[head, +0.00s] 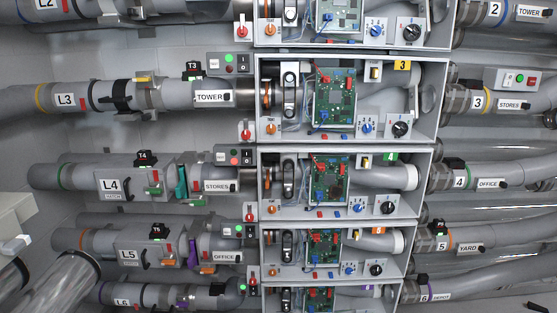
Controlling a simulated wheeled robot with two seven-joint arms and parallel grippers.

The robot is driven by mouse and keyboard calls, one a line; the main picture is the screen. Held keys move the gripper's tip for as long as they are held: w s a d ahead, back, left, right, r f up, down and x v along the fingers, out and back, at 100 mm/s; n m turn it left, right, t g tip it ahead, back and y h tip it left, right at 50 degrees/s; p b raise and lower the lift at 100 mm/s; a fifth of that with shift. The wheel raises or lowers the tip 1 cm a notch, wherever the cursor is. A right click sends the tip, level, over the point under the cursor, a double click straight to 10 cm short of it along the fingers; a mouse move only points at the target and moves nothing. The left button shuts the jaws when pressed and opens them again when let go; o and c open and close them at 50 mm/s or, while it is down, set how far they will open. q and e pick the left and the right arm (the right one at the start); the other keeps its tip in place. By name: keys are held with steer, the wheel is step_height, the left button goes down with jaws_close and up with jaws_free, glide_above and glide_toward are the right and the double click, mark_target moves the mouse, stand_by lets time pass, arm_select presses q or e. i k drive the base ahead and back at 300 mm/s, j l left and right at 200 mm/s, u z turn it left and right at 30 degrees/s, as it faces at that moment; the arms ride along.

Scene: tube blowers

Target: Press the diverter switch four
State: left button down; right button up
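The row-four box (262,205) is an open grey cabinet in the middle of the head view, with a green 4 label (390,156). Beside that label is a small pale switch (365,161); its position is too small to tell. A green circuit board (331,180), a blue knob (358,207) and a black dial (387,207) are also in this box. I cannot tell for certain which control is the diverter switch. Neither gripper is in view.
Tube L4 (85,177) enters from the left and tube 4 (485,180) leaves right. Similar boxes sit above and below, such as the row-three box (440,100). A pale block (12,215) and shiny cylinders (62,288) fill the lower left.

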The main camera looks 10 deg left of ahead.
mark_target(246, 158)
steer(key=i+l+z, duration=0.1)
steer(key=i, duration=0.35)
steer(key=i+l+z, duration=0.15)
steer(key=i, duration=0.25)
steer(key=l, duration=0.05)
